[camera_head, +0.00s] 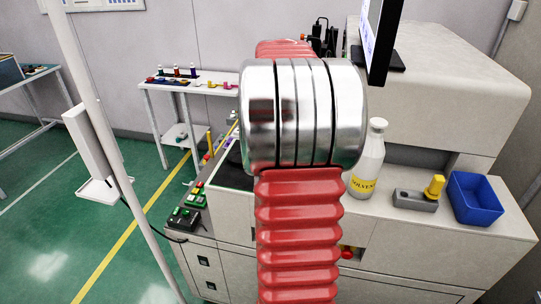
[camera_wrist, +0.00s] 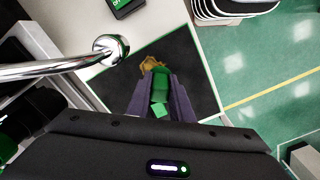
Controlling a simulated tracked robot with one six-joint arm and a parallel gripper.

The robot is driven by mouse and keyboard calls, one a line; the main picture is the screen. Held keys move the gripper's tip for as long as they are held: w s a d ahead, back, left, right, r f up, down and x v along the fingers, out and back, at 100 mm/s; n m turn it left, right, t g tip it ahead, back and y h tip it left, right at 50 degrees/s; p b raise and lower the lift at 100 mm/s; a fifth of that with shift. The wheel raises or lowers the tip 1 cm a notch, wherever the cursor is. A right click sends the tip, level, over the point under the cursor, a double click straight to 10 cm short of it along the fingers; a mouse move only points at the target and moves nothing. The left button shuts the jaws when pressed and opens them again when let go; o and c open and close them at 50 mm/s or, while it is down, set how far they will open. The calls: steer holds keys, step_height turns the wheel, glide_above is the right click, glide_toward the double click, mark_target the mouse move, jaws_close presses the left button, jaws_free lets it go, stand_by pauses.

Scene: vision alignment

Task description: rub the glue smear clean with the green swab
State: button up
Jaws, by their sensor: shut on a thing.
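In the wrist view my gripper (camera_wrist: 157,98) is shut on the green swab (camera_wrist: 161,84), with a dark finger on each side of it. An amber-brown patch, apparently the glue smear (camera_wrist: 152,63), shows just beyond the swab's far end, over a black mat (camera_wrist: 187,55). I cannot tell whether the swab touches the smear. The swab and fingers hide part of that area. In the head view my red and silver arm blocks the middle, and neither gripper, swab nor smear can be made out.
A chrome bar with a round end (camera_wrist: 110,47) juts in from the left. In the head view a solvent bottle (camera_head: 367,160), a grey holder with a yellow piece (camera_head: 415,200) and a blue bin (camera_head: 475,198) stand on the right. A monitor (camera_head: 381,38) stands behind.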

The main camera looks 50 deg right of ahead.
steer(key=shift+w+d, duration=0.1)
steer(key=shift+d, duration=0.15)
steer(key=shift+w+d, duration=0.1)
steer(key=shift+d, duration=0.2)
steer(key=shift+d, duration=0.1)
stand_by(0.5)
steer(key=shift+w+d, duration=0.25)
steer(key=shift+d, duration=0.2)
steer(key=shift+a, duration=0.1)
steer(key=shift+s+a, duration=0.2)
steer(key=shift+a, duration=0.2)
steer(key=shift+a, duration=0.1)
stand_by(0.5)
steer(key=shift+s+a, duration=0.25)
steer(key=shift+a, duration=0.15)
steer(key=shift+a, duration=0.15)
